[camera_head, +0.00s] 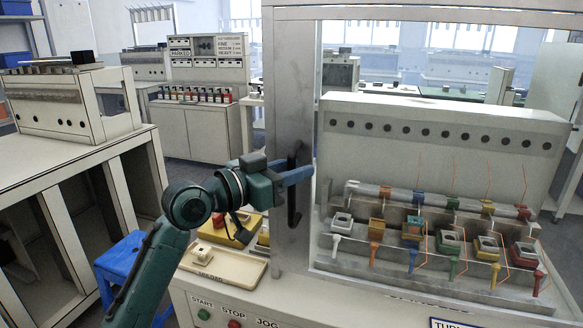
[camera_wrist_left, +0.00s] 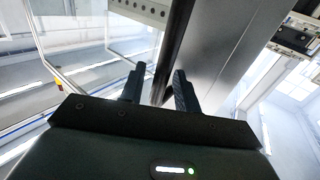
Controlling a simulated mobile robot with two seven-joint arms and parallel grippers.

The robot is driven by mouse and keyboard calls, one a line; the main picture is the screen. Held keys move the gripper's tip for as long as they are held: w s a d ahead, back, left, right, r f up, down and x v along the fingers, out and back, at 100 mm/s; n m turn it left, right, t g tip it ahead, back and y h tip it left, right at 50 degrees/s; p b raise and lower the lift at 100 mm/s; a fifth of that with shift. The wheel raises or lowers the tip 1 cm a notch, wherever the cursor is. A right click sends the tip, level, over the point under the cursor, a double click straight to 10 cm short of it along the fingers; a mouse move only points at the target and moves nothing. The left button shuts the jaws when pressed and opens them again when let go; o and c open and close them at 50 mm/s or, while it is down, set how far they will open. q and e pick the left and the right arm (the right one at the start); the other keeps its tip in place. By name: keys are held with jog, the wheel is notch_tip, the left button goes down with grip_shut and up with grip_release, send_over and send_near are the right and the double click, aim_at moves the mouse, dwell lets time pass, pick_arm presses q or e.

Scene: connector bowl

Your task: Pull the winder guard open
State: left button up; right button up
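The winder guard (camera_head: 292,75) shows as a pale metal frame with a wide upright at the left of the winding machine. A black vertical bar handle (camera_head: 294,205) is fixed on this upright. My left gripper (camera_head: 298,175) reaches in from the left at the handle's upper part. In the left wrist view, the two dark fingers (camera_wrist_left: 159,90) stand apart, one on each side of the dark handle bar (camera_wrist_left: 176,45). Gaps show beside the bar, so the gripper looks open around it. My right gripper is in neither view.
Behind the upright, the winder holds a row of coloured bobbins and wires (camera_head: 411,232). START and STOP buttons (camera_head: 234,323) are on the front. A blue stool (camera_head: 122,262) and a workbench (camera_head: 75,150) are at left.

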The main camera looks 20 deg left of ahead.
pick_arm(q)
jog(key=shift+c, duration=0.3)
grip_shut()
dwell(0.4)
